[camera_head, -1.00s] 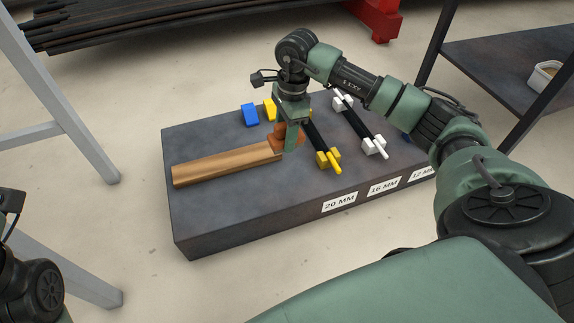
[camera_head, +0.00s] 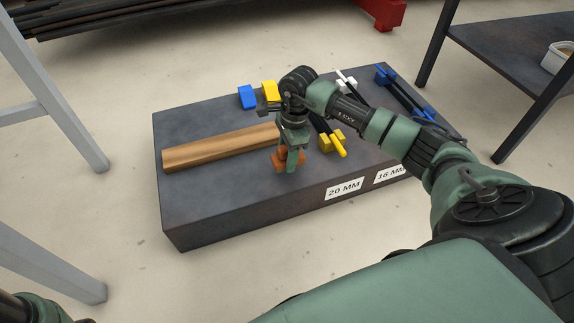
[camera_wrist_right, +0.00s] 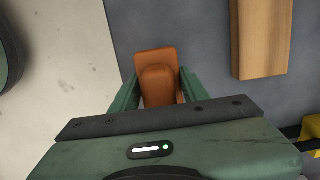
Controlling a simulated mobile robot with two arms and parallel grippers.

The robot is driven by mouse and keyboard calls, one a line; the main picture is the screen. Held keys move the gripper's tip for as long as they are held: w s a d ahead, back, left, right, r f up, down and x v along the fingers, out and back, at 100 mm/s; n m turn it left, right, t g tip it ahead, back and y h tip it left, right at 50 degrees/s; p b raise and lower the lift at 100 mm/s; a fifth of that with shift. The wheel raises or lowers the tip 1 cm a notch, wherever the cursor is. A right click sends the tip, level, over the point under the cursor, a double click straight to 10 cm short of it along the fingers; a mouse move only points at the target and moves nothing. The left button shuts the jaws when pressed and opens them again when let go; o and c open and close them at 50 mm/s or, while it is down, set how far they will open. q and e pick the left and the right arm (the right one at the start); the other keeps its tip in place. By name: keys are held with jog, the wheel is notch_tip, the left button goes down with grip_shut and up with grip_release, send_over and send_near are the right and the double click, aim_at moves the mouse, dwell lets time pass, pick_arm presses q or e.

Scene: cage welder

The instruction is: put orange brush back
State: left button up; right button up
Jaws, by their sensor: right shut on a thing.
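The orange brush (camera_head: 279,161) is between the fingers of my right gripper (camera_head: 286,160), near the front long edge of the dark slab (camera_head: 200,218). In the right wrist view the brush (camera_wrist_right: 155,62) shows as a rounded orange block between the two green fingers (camera_wrist_right: 157,98). My right gripper is shut on it. I cannot tell whether the brush touches the slab top. My left gripper is out of view; only a bit of my left arm shows at the lower left corner.
A long wooden block (camera_head: 215,148) lies on the slab behind the brush, apart from it in the wrist view. Yellow (camera_head: 332,141), white and blue (camera_head: 405,92) clamp-like holders with bars stand to the right. A blue block (camera_head: 247,96) sits at the back. A grey metal leg (camera_head: 50,90) stands left.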

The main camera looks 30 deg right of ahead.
jog(key=shift+f+b, duration=0.75)
jog(key=shift+f, duration=0.85)
jog(key=shift+f, duration=0.2)
jog(key=o, duration=1.3)
jog(key=shift+r, duration=0.15)
